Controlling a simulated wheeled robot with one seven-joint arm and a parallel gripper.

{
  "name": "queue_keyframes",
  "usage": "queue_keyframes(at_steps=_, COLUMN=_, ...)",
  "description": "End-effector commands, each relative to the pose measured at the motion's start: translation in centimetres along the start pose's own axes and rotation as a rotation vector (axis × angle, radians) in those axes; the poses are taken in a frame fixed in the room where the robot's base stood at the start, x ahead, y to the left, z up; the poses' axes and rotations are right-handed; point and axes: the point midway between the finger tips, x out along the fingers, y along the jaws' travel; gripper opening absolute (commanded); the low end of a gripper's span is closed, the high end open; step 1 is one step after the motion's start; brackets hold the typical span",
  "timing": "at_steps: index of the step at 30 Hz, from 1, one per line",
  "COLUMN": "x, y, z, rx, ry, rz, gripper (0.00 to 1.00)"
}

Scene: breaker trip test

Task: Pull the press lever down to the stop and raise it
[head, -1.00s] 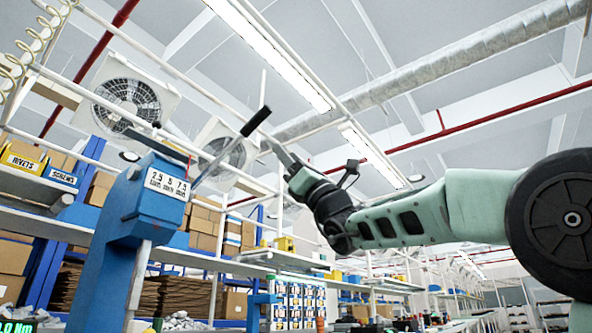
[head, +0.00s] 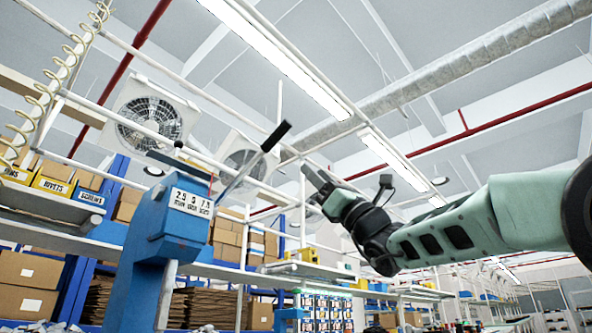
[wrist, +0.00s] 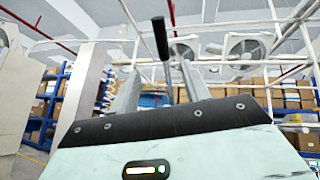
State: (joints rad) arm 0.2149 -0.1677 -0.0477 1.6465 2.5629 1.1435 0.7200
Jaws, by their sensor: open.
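The blue press (head: 165,225) stands left of centre in the head view, with a number plate on its head. Its lever (head: 238,177) slants up to the right and ends in a black grip (head: 276,136). My gripper (head: 312,178) is open and empty, to the right of and below the black grip in the head view. In the wrist view the black grip (wrist: 160,38) stands above and between my two fingers (wrist: 158,86). Part of the blue press (wrist: 152,100) shows between them. I cannot tell the exact depth gap, but no hold on the lever shows.
Shelving with brown cartons (head: 25,285) and labelled bins (head: 55,180) stands behind the press. White frame rails and fans (head: 150,118) are above and behind it.

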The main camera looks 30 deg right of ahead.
Motion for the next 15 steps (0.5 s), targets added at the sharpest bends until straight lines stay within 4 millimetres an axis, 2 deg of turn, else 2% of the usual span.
queue_keyframes(at_steps=1, x=1.8, y=-0.7, z=1.2, rx=-0.024, ry=0.018, rz=0.017, gripper=0.47)
queue_keyframes(at_steps=3, x=2.9, y=-1.3, z=2.0, rx=-0.063, ry=0.049, rz=0.049, gripper=0.47)
queue_keyframes(at_steps=15, x=6.8, y=-4.3, z=5.0, rx=-0.248, ry=0.249, rz=0.256, gripper=0.47)
